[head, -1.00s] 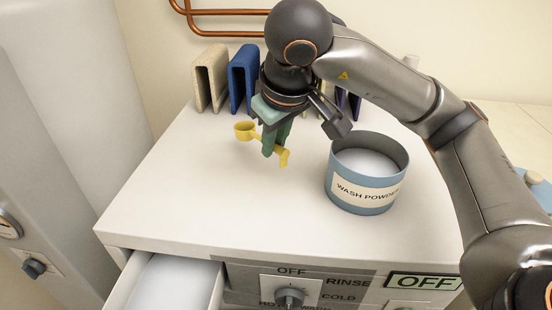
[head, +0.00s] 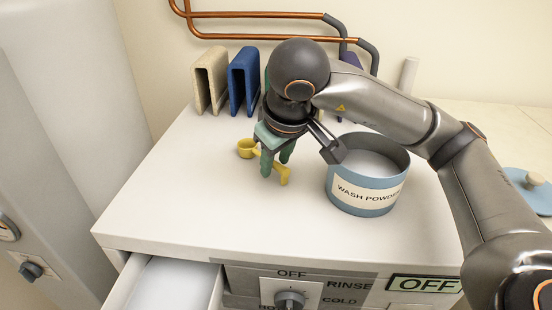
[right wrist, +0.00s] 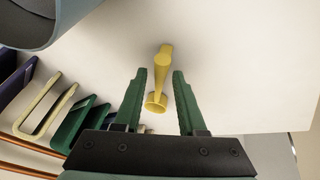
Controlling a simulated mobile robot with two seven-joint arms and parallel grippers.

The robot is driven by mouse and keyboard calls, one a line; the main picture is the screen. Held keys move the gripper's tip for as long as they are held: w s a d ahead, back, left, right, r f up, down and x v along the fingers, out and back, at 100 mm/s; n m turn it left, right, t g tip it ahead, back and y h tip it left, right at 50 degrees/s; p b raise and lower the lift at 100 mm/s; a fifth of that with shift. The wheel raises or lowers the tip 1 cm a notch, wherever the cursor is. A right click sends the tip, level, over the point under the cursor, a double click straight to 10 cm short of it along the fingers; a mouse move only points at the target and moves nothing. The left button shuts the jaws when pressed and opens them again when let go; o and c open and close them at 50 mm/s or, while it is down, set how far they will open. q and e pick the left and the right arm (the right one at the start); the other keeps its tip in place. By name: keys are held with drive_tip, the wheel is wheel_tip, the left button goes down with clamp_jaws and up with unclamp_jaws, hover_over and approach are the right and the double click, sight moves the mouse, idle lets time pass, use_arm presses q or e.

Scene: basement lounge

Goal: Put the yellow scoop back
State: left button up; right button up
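The yellow scoop (head: 284,176) appears to lie on the white machine top, left of the blue wash powder tub (head: 362,195). My right gripper (head: 275,167) is low over the scoop with its green fingers apart. In the right wrist view the scoop (right wrist: 162,70) lies between the open fingers (right wrist: 159,73), with a gap on both sides. Its round cup is nearer the palm and its handle points away. The tub is open at the top, holds white powder, and also shows in the right wrist view (right wrist: 40,30). My left gripper is out of view.
Beige (head: 210,82) and blue (head: 243,82) upright holders stand along the back, others partly hidden by my arm. A blue lid with a knob (head: 530,190) lies at the right. A drawer (head: 175,285) is open at the front left. The front of the top is clear.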

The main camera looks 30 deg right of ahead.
drive_tip(key=shift+o, duration=0.7)
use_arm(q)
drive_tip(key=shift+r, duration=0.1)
use_arm(e)
drive_tip(key=shift+r, duration=0.25)
use_arm(q)
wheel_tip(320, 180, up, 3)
drive_tip(key=p, duration=0.2)
drive_tip(key=shift+p, duration=0.4)
use_arm(e)
drive_tip(key=v, duration=1.1)
drive_tip(key=shift+s+r, duration=0.2)
drive_tip(key=shift+r, duration=0.15)
drive_tip(key=shift+a, duration=0.1)
